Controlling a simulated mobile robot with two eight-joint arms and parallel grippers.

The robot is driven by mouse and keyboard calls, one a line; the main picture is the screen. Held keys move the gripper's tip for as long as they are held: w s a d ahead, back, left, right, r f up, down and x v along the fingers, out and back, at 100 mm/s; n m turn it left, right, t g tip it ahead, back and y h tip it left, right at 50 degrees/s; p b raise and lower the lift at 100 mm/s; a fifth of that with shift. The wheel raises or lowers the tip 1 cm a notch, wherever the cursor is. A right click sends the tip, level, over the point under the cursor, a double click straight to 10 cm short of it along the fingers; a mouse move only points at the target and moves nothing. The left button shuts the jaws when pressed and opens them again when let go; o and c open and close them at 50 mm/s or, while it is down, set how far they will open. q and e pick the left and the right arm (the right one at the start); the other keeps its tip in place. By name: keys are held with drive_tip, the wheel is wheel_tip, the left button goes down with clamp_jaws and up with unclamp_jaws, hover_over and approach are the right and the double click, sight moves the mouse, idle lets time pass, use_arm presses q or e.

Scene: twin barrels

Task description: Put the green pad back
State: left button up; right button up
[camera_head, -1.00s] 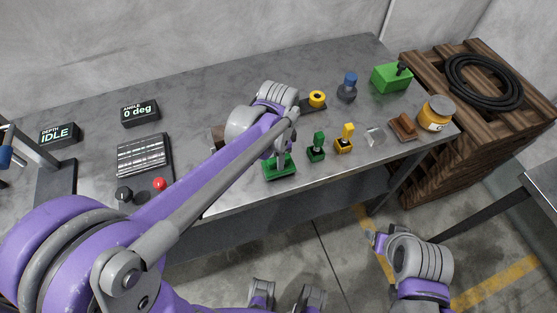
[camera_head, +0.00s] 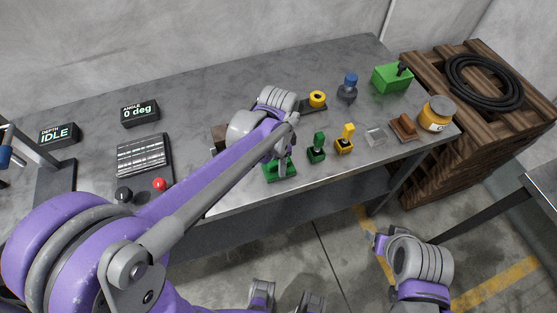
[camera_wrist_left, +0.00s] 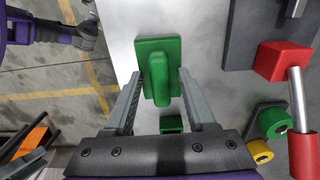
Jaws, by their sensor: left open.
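The green pad (camera_head: 272,175) lies near the table's front edge, below my left gripper (camera_head: 283,158), which partly covers it. In the left wrist view, the pad (camera_wrist_left: 156,48) is a green plate with a raised green grip. My left gripper (camera_wrist_left: 159,76) is open there, with one finger on each side of the grip. I cannot tell whether the fingers touch it. My right gripper (camera_head: 376,240) is low in front of the table, away from the pad; its jaws are too small to judge.
Right of the pad stand a small green block (camera_head: 316,149), a yellow-and-black piece (camera_head: 345,141), a clear block (camera_head: 375,137), a brown block (camera_head: 403,127) and an orange jar (camera_head: 436,114). A control panel (camera_head: 142,160) lies left. Red parts (camera_wrist_left: 282,62) show in the wrist view.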

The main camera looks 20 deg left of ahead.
use_arm(q)
wheel_tip(320, 180, up, 12)
drive_tip(key=p, duration=0.1)
drive_tip(key=s+a+f+n+t, duration=0.2)
drive_tip(key=s+a+f+n, duration=0.1)
drive_tip(key=s, duration=0.4)
drive_tip(key=s+a+f+n+t, duration=0.3)
drive_tip(key=s+f+n, duration=0.3)
drive_tip(key=s+n, duration=0.1)
drive_tip(key=shift+a+f+n, duration=0.2)
drive_tip(key=shift+a+n, duration=0.1)
drive_tip(key=shift+n, duration=0.3)
